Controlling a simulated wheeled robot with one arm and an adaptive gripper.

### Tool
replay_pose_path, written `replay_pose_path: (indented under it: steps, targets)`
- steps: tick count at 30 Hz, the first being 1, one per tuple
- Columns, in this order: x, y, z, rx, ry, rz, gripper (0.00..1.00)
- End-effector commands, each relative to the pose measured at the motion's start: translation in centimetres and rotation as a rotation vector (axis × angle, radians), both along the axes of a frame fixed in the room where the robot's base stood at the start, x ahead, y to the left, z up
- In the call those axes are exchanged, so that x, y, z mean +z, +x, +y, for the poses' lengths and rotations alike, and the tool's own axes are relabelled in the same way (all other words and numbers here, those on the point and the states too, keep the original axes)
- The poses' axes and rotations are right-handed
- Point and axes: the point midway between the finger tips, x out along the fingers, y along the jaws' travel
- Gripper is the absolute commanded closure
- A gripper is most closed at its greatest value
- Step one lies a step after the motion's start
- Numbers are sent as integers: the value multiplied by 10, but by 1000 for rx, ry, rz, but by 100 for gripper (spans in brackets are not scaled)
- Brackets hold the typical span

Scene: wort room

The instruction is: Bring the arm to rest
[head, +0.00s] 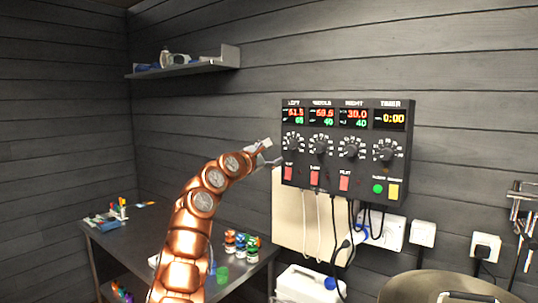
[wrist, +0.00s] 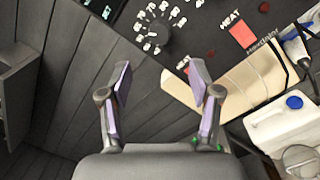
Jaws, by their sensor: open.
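My copper-coloured arm (head: 187,240) rises from the bottom of the head view and bends up to the right. My gripper (head: 272,152) is at its end, just left of the black control panel (head: 344,180) on the wall. In the wrist view my gripper (wrist: 160,72) has its two fingers spread with nothing between them. The panel's dial and a red heat switch (wrist: 243,34) show beyond the fingertips. I cannot tell from these views how far the fingertips are from the panel.
A dark table (head: 140,243) with small coloured jars (head: 240,243) stands below the arm. A wall shelf (head: 187,69) is at upper left. A white canister (head: 305,285), hanging cables and a metal vessel lid (head: 450,288) are at lower right. The wall above the arm is clear.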

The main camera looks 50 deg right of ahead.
Motion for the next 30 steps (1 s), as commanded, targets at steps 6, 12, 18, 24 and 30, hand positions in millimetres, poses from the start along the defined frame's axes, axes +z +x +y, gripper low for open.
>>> replay_pose_path:
  steps: [6, 12, 18, 24, 30]
  targets:
    - [0, 0, 7, 1, -1, 0, 37]
    - [0, 0, 7, 0, 0, 0, 37]
    - [0, 0, 7, 0, 0, 0, 37]
    - [0, 0, 7, 0, 0, 0, 37]
    - [-1, 16, 4, 33, -8, 66, 37]
